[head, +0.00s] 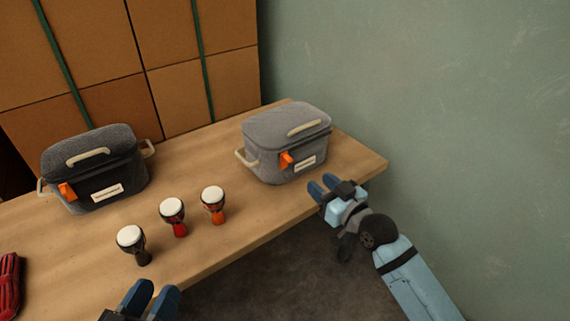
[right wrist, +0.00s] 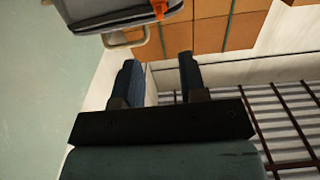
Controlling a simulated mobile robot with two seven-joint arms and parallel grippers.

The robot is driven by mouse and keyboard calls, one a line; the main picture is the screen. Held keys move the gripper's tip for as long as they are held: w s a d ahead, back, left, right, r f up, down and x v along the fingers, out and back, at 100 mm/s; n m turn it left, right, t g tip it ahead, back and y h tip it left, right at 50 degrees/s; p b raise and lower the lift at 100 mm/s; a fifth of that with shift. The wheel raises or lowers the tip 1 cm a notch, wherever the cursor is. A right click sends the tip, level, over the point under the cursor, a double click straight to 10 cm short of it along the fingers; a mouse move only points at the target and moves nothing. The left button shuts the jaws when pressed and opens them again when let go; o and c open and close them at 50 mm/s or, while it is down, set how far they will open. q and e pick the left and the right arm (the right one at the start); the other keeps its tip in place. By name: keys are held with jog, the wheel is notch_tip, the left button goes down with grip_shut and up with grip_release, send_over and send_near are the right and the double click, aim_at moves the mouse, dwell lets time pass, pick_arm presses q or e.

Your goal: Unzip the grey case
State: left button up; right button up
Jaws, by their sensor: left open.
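The grey case (head: 285,150) stands shut on the right end of the table, with an orange zip pull (head: 287,160) on its front left and a pale label beside it. My right gripper (head: 323,187) is just in front of the case's lower right side, apart from it, at the table's front edge. In the right wrist view its fingers (right wrist: 160,75) are spread with nothing between them. The grey case (right wrist: 90,12) and its orange pull (right wrist: 160,9) show at that view's top edge. My left gripper (head: 153,297) is open and empty at the bottom, in front of the table.
A darker, near-black case (head: 95,170) with an orange pull stands at the left. Three goblet drums, black (head: 134,243), red (head: 173,215) and orange (head: 213,204), stand between the cases, nearer the front. A red item (head: 9,284) lies far left. Cardboard boxes (head: 190,50) stack behind; a wall is right.

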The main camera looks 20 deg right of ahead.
aim_at(292, 161)
jog(key=b+x, duration=0.3)
jog(key=x, duration=0.8)
jog(key=shift+w+f+b, duration=0.1)
jog(key=shift+f+b, duration=0.05)
jog(key=shift+b, duration=0.2)
pick_arm(q)
jog(key=shift+m+g, duration=0.6)
jog(key=shift+m, duration=0.1)
jog(key=shift+w+f, duration=0.2)
jog(key=shift+f, duration=0.9)
jog(key=shift+w+f, duration=0.15)
jog(key=shift+f, duration=0.9)
pick_arm(e)
jog(key=shift+w+a, duration=0.25)
jog(key=shift+w, duration=0.45)
jog(key=shift+c, duration=0.4)
grip_shut()
